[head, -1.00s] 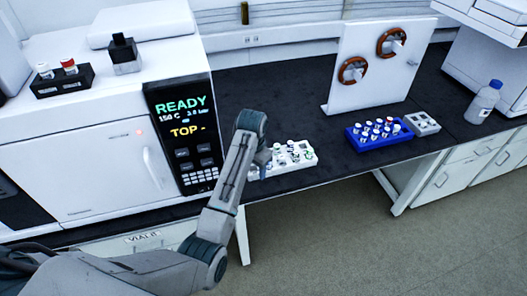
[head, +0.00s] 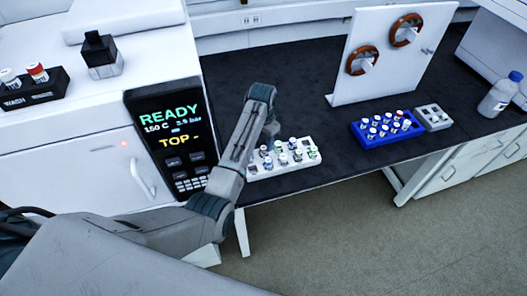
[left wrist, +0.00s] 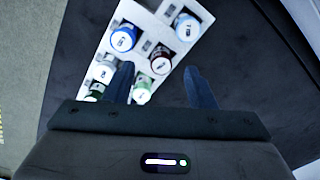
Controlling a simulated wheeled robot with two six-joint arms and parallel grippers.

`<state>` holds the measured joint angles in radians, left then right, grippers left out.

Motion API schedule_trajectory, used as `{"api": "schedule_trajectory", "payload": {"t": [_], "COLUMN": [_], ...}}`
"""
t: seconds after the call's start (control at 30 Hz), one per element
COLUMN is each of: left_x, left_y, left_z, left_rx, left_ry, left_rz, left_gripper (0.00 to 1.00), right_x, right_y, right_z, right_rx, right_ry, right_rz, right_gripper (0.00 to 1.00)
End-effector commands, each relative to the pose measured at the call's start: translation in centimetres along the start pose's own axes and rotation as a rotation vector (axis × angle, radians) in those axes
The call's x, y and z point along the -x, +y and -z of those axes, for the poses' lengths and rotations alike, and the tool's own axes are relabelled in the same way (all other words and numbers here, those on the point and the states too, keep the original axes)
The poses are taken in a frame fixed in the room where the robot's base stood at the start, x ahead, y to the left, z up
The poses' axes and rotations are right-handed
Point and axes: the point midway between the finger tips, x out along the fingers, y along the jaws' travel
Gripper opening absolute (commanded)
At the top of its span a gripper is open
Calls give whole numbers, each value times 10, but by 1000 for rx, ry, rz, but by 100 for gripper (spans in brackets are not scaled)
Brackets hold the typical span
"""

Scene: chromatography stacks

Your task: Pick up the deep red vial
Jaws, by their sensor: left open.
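The white rack (head: 306,163) stands on the dark bench with several capped vials in it. In the left wrist view, a vial with a dark red band around its white top (left wrist: 161,62) sits in this white rack (left wrist: 143,18), just beyond the fingers; it looks like the deep red vial. My left gripper (left wrist: 157,82) is open and empty above the rack's edge, its fingers on either side of the dark red vial's line. In the head view, my left gripper (head: 269,132) is mostly hidden by my own arm, at the rack's back left.
Blue-topped vials (left wrist: 124,38) and a dark green one (left wrist: 142,91) are close by. A blue rack (head: 388,132) of vials, a grey block (head: 434,117) and a white panel (head: 385,75) stand to the right. The READY machine (head: 60,165) is at left.

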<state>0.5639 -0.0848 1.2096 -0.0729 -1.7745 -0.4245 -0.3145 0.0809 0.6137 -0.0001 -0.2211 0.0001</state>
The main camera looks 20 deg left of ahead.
Motion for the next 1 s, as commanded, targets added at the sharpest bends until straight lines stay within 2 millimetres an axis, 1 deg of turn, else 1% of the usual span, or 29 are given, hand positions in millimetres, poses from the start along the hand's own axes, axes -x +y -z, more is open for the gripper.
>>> {"api": "schedule_trajectory", "payload": {"t": [0.07, 0.17, 0.3, 0.37, 0.5, 0.7, 0.73, 0.77, 0.8, 0.97, 1.0], "left_x": [-4, -14, -33, -42, -52, -53, -53, -53, -53, -53, -53], "left_y": [0, 0, -1, -1, -1, -1, -1, -1, -1, -1, -1], "left_z": [0, 2, 5, 5, 5, 5, 5, 5, 5, 5, 5], "left_rx": [0, 0, 0, 0, 0, 1, 1, 1, 1, 1, 1], "left_ry": [-3, -4, -4, -3, -1, 0, 0, 0, 0, 0, 0], "left_rz": [-1, -1, -1, -1, 0, 0, 0, 0, 0, 0, 0], "left_gripper": [50, 50, 50, 50, 50, 50, 48, 42, 34, 3, 2], "right_x": [3, 10, 17, 18, 19, 18, 18, 18, 18, 18, 18], "right_y": [2, 4, 4, 4, 4, 1, 0, 0, -1, -3, -3], "right_z": [1, 8, 24, 28, 27, 19, 18, 17, 16, 16, 16], "right_rx": [1, 1, 0, -1, -1, -1, -2, -2, -2, -3, -3], "right_ry": [1, 9, 28, 34, 33, 23, 22, 21, 20, 19, 19], "right_rz": [-2, -3, -3, -3, -3, 0, 1, 2, 3, 5, 5], "right_gripper": [36, 36, 36, 36, 36, 36, 36, 36, 36, 36, 36]}}
